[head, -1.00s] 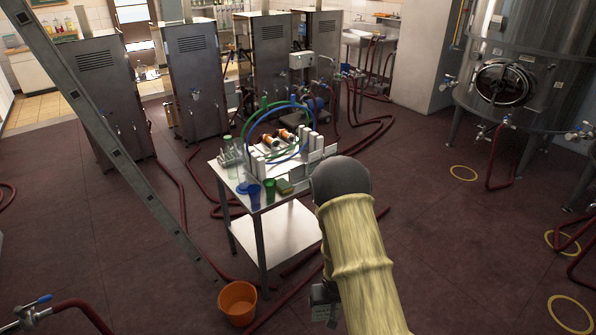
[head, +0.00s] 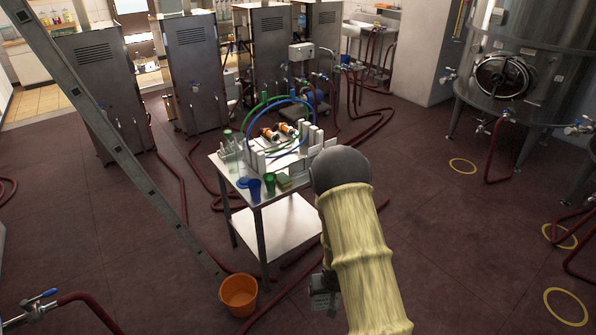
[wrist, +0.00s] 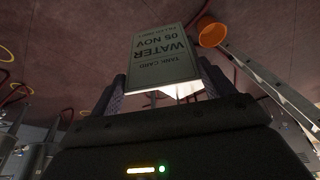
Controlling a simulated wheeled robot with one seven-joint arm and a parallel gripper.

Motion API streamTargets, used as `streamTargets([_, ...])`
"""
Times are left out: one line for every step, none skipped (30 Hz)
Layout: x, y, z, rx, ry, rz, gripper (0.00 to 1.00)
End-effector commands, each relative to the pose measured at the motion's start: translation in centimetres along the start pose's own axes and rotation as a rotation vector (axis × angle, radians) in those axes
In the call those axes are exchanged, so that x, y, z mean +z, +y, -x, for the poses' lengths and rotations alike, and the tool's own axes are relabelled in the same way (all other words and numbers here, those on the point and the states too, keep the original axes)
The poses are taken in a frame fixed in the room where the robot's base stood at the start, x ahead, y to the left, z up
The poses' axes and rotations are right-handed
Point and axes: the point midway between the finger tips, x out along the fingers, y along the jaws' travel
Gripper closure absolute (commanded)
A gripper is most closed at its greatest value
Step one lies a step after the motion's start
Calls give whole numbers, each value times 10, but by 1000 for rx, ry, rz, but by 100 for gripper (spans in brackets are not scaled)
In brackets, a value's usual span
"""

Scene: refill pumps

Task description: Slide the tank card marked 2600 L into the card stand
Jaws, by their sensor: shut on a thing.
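My gripper (wrist: 165,88) is shut on a pale card (wrist: 165,52), which stands out between the two dark fingers in the wrist view. The card appears upside down there and reads TANK CARD, WATER and 05 NOV. Its smallest line is too small to read for certain. In the head view my gripper (head: 322,298) is low, beside the steel table and partly hidden by my arm; the card cannot be made out there. I cannot single out the card stand among the pale upright pieces (head: 315,135) on the table.
The steel table (head: 222,163) carries a blue cup (head: 254,189), a green cup (head: 270,183), bottles and looped hoses. An orange bucket (head: 238,296) stands on the floor near its front leg. A ladder (head: 120,160) leans across the left. Red hoses cross the floor.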

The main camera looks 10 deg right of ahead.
Motion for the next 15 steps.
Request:
streamTargets([0, 0, -1, 0, 0, 0, 52])
streamTargets([1, 0, -3, 0, -1, 0, 52])
streamTargets([3, 0, -7, 0, -2, 0, 52])
streamTargets([5, 0, -11, -1, -3, 0, 52])
streamTargets([7, 0, -17, -1, -4, 0, 52])
streamTargets([11, -1, -27, -2, -4, 1, 52])
streamTargets([15, -1, -36, -3, -6, 1, 52])
streamTargets([19, -1, -46, -3, -8, 0, 52])
streamTargets([26, -2, -61, -4, -8, -1, 52])
streamTargets([31, -2, -73, -4, -9, -1, 52])
streamTargets([36, -2, -85, -5, -9, -1, 52])
streamTargets([45, -2, -102, -5, -10, -2, 52])
streamTargets([52, -2, -116, -5, -11, -2, 52])
streamTargets([58, -2, -128, -5, -10, -2, 52])
streamTargets([67, -2, -144, -5, -10, -1, 52])
